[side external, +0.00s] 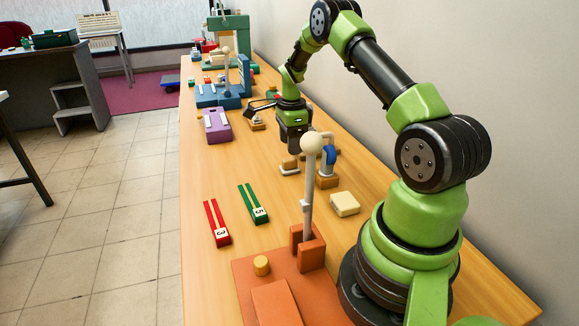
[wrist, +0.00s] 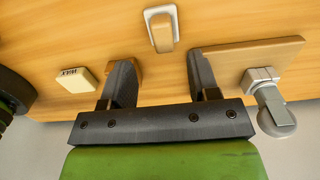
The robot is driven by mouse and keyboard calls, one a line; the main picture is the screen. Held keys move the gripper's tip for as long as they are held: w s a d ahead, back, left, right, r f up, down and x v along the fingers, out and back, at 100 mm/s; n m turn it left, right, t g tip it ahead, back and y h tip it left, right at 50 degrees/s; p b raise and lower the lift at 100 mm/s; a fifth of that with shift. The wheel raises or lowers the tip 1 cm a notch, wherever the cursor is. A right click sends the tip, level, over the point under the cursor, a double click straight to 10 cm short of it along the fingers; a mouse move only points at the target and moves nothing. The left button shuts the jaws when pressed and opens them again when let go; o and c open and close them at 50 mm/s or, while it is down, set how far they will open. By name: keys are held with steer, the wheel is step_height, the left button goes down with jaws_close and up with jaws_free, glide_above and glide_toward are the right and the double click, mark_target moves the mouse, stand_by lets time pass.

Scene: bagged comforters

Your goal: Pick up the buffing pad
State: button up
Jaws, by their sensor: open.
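A small tan pad with a pale grey rim, which looks like the buffing pad (side external: 289,168), lies on the table below my gripper in the side view. In the wrist view the pad (wrist: 162,33) is at the top middle, beyond the fingertips and roughly centred between them. My gripper (side external: 293,150) points down above the table; its two dark fingers (wrist: 161,65) are apart in the wrist view, with nothing between them. The pad appears apart from both fingers.
A cream block (side external: 344,204) lies nearer my base. A blue-topped item on a wooden base (side external: 327,182) stands close right of the gripper. A tall lever with a pale ball (side external: 311,143) rises from an orange base. Red (side external: 217,223) and green (side external: 253,204) strips lie left, with clear table around.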

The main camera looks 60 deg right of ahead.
mark_target(290, 159)
steer(key=f, duration=0.6)
steer(key=shift+w+f, duration=0.1)
steer(key=shift+w, duration=0.15)
steer(key=c, duration=0.7)
